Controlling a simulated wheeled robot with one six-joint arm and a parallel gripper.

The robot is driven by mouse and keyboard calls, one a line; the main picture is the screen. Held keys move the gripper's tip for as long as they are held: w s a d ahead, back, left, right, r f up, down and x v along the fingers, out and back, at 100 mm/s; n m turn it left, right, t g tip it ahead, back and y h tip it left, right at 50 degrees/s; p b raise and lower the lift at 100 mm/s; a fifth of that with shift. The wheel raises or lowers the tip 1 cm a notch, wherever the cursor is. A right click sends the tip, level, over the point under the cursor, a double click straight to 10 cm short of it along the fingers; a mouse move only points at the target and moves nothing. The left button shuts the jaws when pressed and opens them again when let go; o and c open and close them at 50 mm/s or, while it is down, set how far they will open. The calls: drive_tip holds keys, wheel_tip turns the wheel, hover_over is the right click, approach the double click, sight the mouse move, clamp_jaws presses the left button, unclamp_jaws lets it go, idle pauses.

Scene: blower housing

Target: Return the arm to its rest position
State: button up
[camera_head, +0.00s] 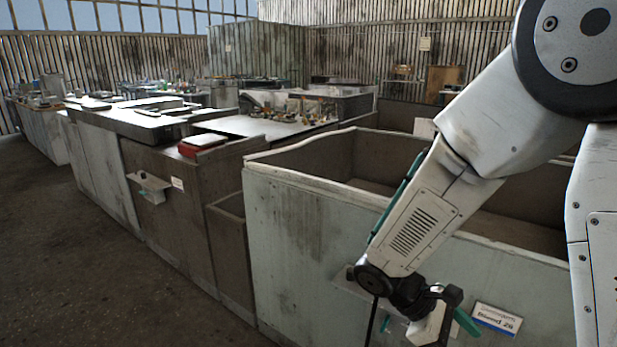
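My arm comes in from the upper right, a white and black linkage that hangs down in front of a large pale bin. My gripper (440,318) is at its lower end, near the bottom edge of the view, in front of the bin's outer wall. It shows black and white parts and a teal piece on its right side. Its fingers are partly hidden and seen at an angle, so I cannot tell whether they are apart. I make out no held object.
The large bin (290,235) with a worn pale wall stands close behind my arm. A labelled sign (497,320) is on its front. A brown cabinet (165,225) and cluttered counters run to the left. The dark floor (60,270) at left is clear.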

drive_tip(key=s+r+m+t+y, duration=0.6)
drive_tip(key=s+r+m+y, duration=0.3)
drive_tip(key=r, duration=0.7)
drive_tip(key=s+m, duration=0.2)
drive_tip(key=shift+s+a+r+t, duration=0.3)
drive_tip(key=shift+s+a+r, duration=0.05)
drive_tip(key=shift+a, duration=0.05)
